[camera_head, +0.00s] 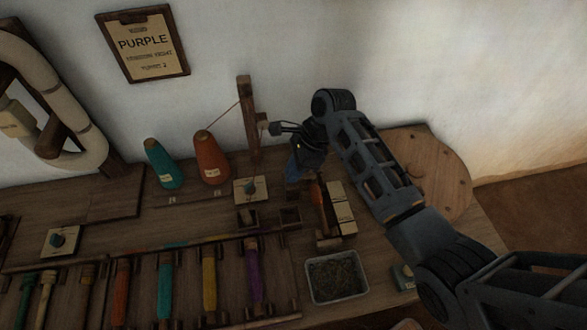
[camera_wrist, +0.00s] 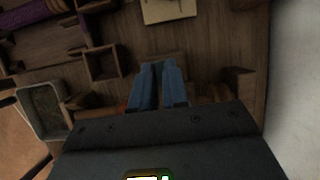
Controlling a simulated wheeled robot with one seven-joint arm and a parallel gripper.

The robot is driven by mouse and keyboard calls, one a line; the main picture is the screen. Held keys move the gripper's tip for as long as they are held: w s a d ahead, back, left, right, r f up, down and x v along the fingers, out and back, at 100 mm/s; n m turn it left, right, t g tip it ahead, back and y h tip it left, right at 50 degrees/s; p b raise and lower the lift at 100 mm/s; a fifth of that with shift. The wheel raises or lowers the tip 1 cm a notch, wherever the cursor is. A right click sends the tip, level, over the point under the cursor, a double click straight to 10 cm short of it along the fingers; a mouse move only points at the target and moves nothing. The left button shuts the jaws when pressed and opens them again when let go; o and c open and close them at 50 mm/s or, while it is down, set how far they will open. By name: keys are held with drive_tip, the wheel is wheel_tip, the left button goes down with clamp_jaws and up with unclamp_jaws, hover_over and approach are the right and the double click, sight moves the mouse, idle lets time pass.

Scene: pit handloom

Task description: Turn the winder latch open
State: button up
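A wooden upright post (camera_head: 249,115) stands at the back of the bench, with a small block on its right side and a thread running to it. A pale plate with a blue-grey knob (camera_head: 251,187) lies in front of the post; the plate's edge shows in the wrist view (camera_wrist: 168,12). I cannot tell which part is the winder latch. My gripper (camera_head: 292,178) points down, right of the post and plate, apart from both.
Orange (camera_head: 211,158) and teal (camera_head: 163,164) cones stand left of the post. Coloured bobbins (camera_head: 209,285) fill the front left. A sign (camera_head: 145,43) hangs on the wall.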

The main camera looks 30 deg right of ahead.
clamp_jaws()
drive_tip(key=shift+r+n+p, duration=0.1)
drive_tip(key=shift+n+p, duration=0.2)
drive_tip(key=shift+p, duration=0.1)
drive_tip(key=shift+r+n+g+p, duration=0.1)
drive_tip(key=shift+n+g+p, duration=0.3)
drive_tip(key=shift+n+p, duration=0.2)
drive_tip(key=n+g+p, duration=0.1)
drive_tip(key=n, duration=0.1)
drive_tip(key=shift+w+n, duration=0.1)
drive_tip(key=shift+n, duration=0.2)
drive_tip(key=n+g+p, duration=0.1)
drive_tip(key=n, duration=0.2)
drive_tip(key=shift+w+a+n, duration=0.1)
drive_tip(key=shift+n, duration=0.2)
drive_tip(key=n+g, duration=0.1)
drive_tip(key=n, duration=0.1)
drive_tip(key=n+g+h, duration=0.1)
drive_tip(key=n, duration=0.2)
drive_tip(key=shift+w+p, duration=0.15)
drive_tip(key=shift+p, duration=0.15)
drive_tip(key=shift+a+f+n+g+h, duration=0.1)
drive_tip(key=shift+n+g+h, duration=0.25)
drive_tip(key=shift+n, duration=0.85)
drive_tip(key=shift+f+n+g+h, duration=0.15)
drive_tip(key=shift+n+h, duration=0.4)
drive_tip(key=shift+n, duration=0.65)
